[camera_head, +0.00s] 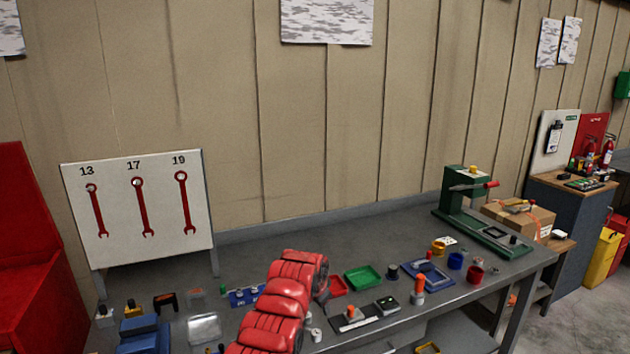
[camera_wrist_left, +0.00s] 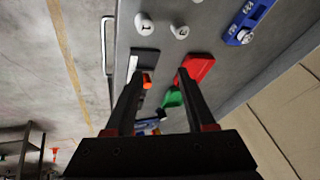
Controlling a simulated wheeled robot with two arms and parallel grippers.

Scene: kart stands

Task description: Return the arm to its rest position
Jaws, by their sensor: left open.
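My left arm, red and padded, comes up from the bottom of the head view and reaches over the grey workbench (camera_head: 385,247). Its gripper is mostly hidden behind the arm there. In the left wrist view my left gripper (camera_wrist_left: 160,76) has its two dark fingers apart, with nothing held between them. Beyond the fingertips lie a red tray (camera_wrist_left: 199,67), a green tray (camera_wrist_left: 172,99) and a black-and-white block (camera_wrist_left: 143,62). My right gripper is in neither view.
A wrench board (camera_head: 140,215) stands at the back left. The green tray (camera_head: 363,278), a black holder (camera_head: 352,320) and several small parts lie right of my arm. A green press (camera_head: 455,215) stands at the right end. A cardboard box (camera_head: 520,215) sits beyond it.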

